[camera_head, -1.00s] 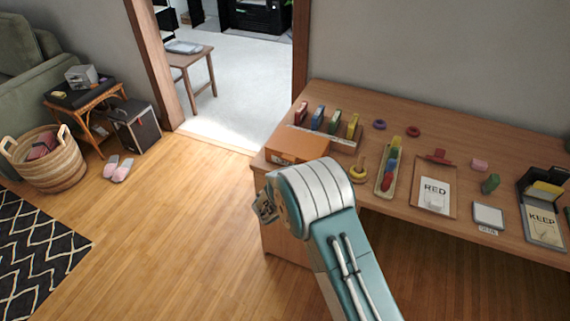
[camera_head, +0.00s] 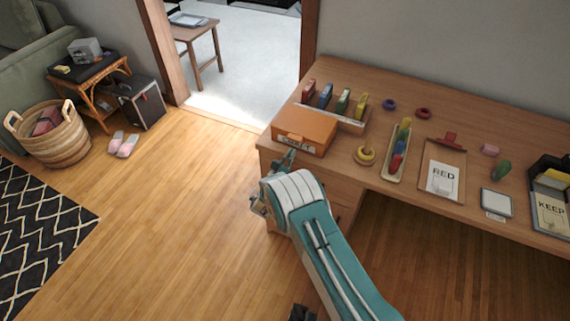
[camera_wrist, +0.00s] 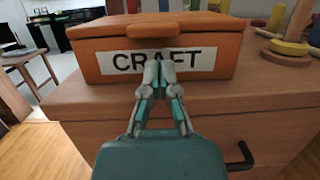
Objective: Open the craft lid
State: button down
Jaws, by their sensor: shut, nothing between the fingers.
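An orange box with a white CRAFT label (camera_head: 305,130) sits at the near left end of the wooden desk, its lid lying closed on top. In the wrist view the craft box (camera_wrist: 100,62) fills the upper middle, and its lid (camera_wrist: 205,24) has a rounded tab at the front, above the label. My gripper (camera_wrist: 160,75) is shut and empty, with its fingertips in front of the label just below the tab. I cannot tell whether they touch the box. In the head view my gripper (camera_head: 287,160) shows at the box's lower left corner, partly hidden by my arm.
Behind the box stands a rack (camera_head: 340,117) with several coloured blocks. A ring stacker (camera_head: 365,155) and a tray of coloured pieces (camera_head: 393,172) are to its right. A dark drawer handle (camera_wrist: 240,157) sticks out below the desk edge.

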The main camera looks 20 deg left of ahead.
jog(key=shift+x, duration=1.25)
